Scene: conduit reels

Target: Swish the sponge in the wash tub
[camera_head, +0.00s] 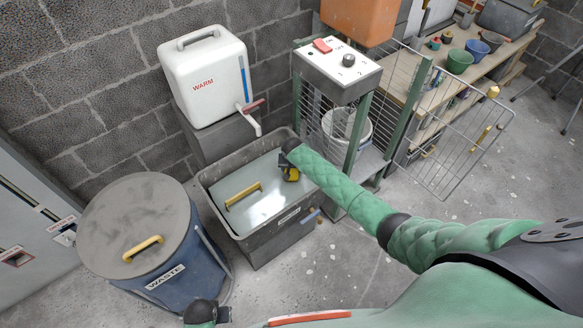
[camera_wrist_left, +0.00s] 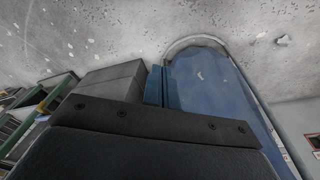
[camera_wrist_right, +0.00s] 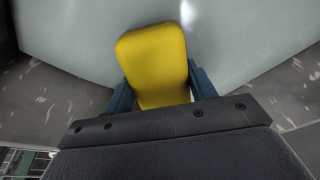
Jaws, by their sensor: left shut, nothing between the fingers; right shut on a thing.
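The wash tub (camera_head: 206,191) is a dark grey rectangular tub filled with pale water, in the middle of the head view. My right gripper (camera_head: 289,174) is over the tub's right side, shut on the yellow sponge (camera_head: 292,176). In the right wrist view the sponge (camera_wrist_right: 155,60) sits between the blue fingers with the pale water beyond it. I cannot tell whether the sponge touches the water. My left gripper (camera_head: 224,314) is low at the bottom of the head view, beside the waste drum. Its blue fingers (camera_wrist_left: 160,87) are shut and empty in the left wrist view.
A yellow bar handle (camera_head: 243,195) shows over the tub's water. A blue waste drum (camera_head: 190,265) with a grey lid stands left of the tub. A white WARM tank (camera_head: 207,78) with a tap stands behind. A switch box (camera_head: 337,68) and wire cage stand right.

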